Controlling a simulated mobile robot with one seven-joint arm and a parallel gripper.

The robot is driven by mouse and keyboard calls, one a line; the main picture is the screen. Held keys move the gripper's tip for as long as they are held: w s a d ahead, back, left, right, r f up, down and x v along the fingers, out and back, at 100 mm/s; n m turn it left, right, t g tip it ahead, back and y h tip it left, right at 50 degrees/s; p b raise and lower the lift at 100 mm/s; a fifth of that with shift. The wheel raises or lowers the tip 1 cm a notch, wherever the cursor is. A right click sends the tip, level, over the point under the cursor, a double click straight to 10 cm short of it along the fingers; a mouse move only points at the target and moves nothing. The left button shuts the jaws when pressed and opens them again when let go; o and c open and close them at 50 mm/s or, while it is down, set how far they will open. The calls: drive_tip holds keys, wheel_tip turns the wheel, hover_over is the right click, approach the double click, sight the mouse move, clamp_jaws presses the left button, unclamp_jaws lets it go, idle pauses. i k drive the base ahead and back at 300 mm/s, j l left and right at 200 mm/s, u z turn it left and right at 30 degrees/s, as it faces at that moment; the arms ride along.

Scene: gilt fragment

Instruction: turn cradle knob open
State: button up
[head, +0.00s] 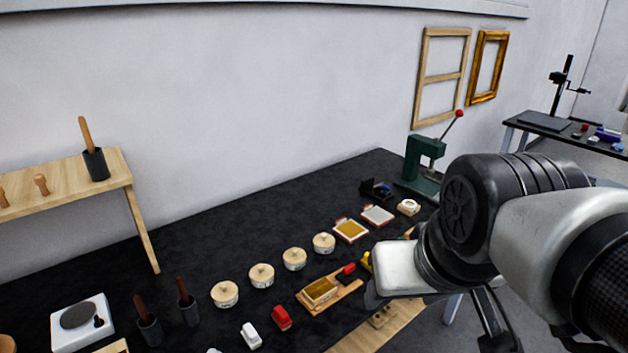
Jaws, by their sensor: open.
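A wooden cradle (335,294) lies near the front of the black bench, with a gold-coloured rectangular piece (319,291) on it. A small red and black part (347,270) is at its far right end. I cannot tell whether this is the cradle's knob. My gripper (371,296) is just right of the cradle, its pale body beside the cradle's right end. Its jaws are open, but the fingers are small and mostly hidden. I see nothing held. A yellow item (365,261) is partly hidden behind the gripper.
A red block (281,317) and a white block (251,336) lie left of the cradle. Several round lidded pots (262,275) stand behind. Two small trays (351,230) and a green press (424,165) are farther back. A wooden strip (384,327) is at the front edge.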

sight(347, 270)
drive_tip(key=k+l+u, duration=0.15)
drive_tip(key=l, duration=0.15)
drive_tip(key=k, duration=0.3)
drive_tip(key=i+l+u, duration=0.3)
drive_tip(key=i, duration=0.2)
drive_tip(key=i+l+u, duration=0.35)
drive_tip(key=i+j, duration=0.05)
drive_tip(key=i, duration=0.05)
